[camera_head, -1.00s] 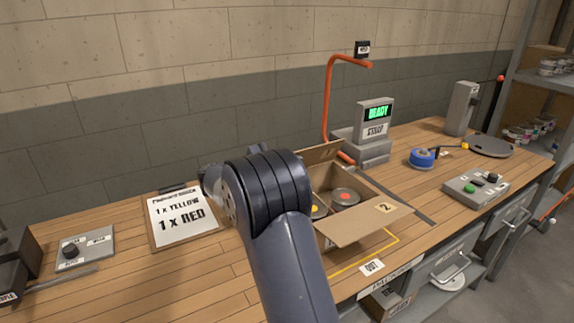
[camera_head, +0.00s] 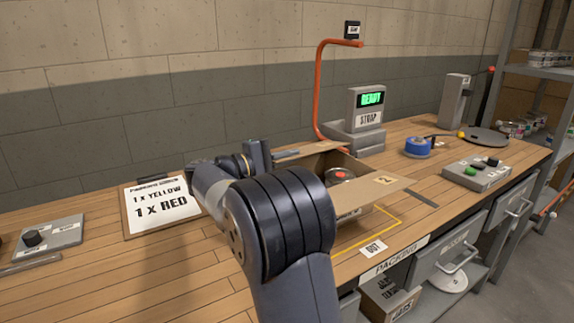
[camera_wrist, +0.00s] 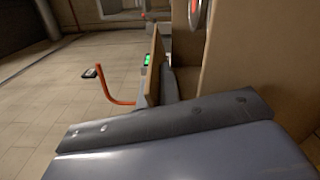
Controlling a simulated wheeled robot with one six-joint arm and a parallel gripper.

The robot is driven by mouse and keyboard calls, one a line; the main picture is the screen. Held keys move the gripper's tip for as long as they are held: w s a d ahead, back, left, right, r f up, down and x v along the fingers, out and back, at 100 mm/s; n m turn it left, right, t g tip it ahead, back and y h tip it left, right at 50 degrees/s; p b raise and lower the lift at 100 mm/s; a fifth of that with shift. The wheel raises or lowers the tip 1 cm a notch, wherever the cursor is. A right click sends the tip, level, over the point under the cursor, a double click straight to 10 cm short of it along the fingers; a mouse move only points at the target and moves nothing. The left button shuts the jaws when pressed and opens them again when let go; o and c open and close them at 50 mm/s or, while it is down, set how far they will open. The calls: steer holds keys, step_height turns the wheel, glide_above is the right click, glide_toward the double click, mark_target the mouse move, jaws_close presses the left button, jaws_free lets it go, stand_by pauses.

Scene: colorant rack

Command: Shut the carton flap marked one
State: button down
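The open cardboard carton (camera_head: 348,212) stands on the bench, partly behind my arm. Its flap marked 2 (camera_head: 374,186) sticks outward on the near right side. Another flap (camera_head: 309,150) stands out at the back; I can read no mark on it. A can with a red dot (camera_head: 340,175) is inside. No flap marked one is readable; the carton's left side is hidden by my arm. My gripper (camera_head: 258,157) is at the carton's left. In the wrist view a cardboard wall (camera_wrist: 243,50) and a raised flap (camera_wrist: 153,68) are close. The finger opening is not clear.
The strap machine (camera_head: 364,122) and an orange post (camera_head: 319,90) stand behind the carton. Blue tape (camera_head: 417,147) and a button box (camera_head: 477,173) lie to the right. An order clipboard (camera_head: 160,205) lies to the left.

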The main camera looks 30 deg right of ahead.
steer(key=shift+f+m+b, duration=0.15)
steer(key=shift+m+b, duration=0.3)
steer(key=shift+m, duration=0.15)
steer(key=c, duration=1.6)
jaws_free()
steer(key=shift+c, duration=0.2)
steer(key=shift+f, duration=0.1)
steer(key=shift+s+a, duration=0.1)
